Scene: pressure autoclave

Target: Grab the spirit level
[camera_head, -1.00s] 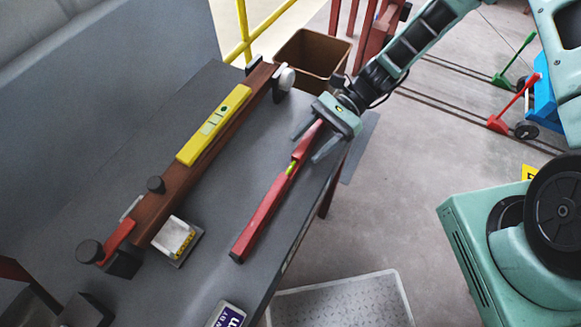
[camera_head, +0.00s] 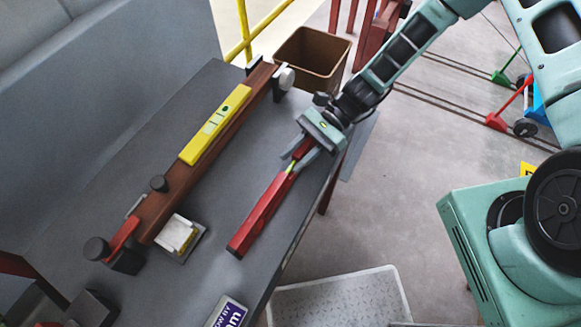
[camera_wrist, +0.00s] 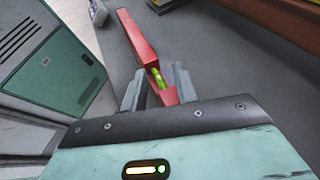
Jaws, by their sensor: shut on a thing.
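The red spirit level (camera_head: 258,215) lies lengthwise near the right edge of the grey table. My gripper (camera_head: 298,164) is shut on it near its far end, around the green vial. In the wrist view, the red level (camera_wrist: 138,42) runs away from between the two fingers of my gripper (camera_wrist: 157,88), with its green vial showing. The gripper hides the level's far end in the head view. A second level, yellow (camera_head: 215,124), lies on a brown beam (camera_head: 185,183) to the left. I cannot tell whether the red level is touching the table.
The grey table (camera_head: 200,277) has bare room between the beam and the red level. A white-and-yellow block (camera_head: 177,235) and a purple-and-white sign (camera_head: 227,312) are on it. A brown bin (camera_head: 312,60) stands behind the table.

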